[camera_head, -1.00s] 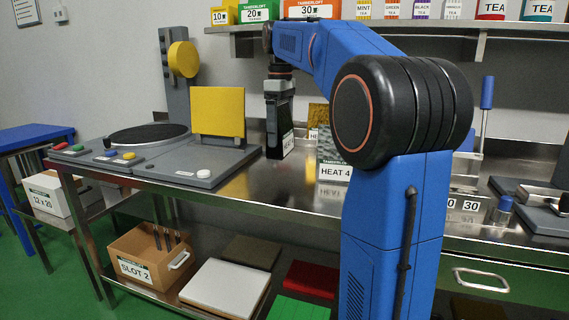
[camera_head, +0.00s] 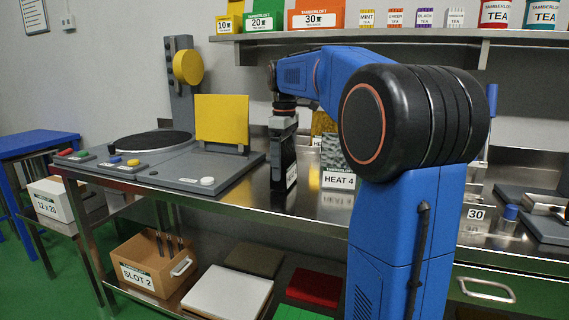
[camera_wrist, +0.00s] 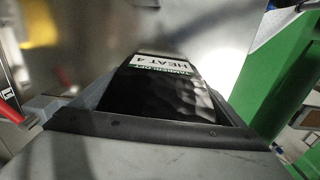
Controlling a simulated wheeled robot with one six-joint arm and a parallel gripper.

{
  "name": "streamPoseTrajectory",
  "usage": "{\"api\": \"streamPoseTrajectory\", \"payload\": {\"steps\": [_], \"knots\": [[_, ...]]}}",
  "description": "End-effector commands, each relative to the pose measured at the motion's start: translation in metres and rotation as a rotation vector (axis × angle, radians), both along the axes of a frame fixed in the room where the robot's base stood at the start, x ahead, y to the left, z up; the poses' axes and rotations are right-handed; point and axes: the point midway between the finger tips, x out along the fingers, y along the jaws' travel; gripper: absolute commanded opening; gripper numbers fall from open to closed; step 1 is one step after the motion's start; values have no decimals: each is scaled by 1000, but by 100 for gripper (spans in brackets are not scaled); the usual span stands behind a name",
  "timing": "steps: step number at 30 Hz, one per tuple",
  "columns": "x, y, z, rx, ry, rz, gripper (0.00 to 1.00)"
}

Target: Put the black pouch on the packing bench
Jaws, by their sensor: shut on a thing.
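The black pouch (camera_head: 277,175) hangs upright from my gripper (camera_head: 283,130) in the head view, with a white label on its right side. My gripper points down and is shut on its top part. The pouch's lower end is at or just above the steel packing bench (camera_head: 305,203); I cannot tell whether it touches. In the wrist view the black pouch (camera_wrist: 150,98) shows a label reading "HEAT 4", and the dark jaw edge crosses in front of it.
Left of the pouch is a grey machine with a yellow plate (camera_head: 221,118) and round platform (camera_head: 150,143). Below are a cardboard box (camera_head: 155,262) and coloured panels.

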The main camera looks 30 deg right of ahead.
Motion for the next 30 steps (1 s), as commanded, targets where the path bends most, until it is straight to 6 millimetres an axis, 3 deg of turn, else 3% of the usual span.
{"api": "streamPoseTrajectory", "payload": {"steps": [2, 3, 14, 30], "knots": [[0, 0, -2, 0, 0, 0, 70], [0, 0, -2, 0, 0, 0, 100], [0, 0, 5, 0, -1, 0, 100], [1, 0, 97, -1, -2, 0, 100]]}}
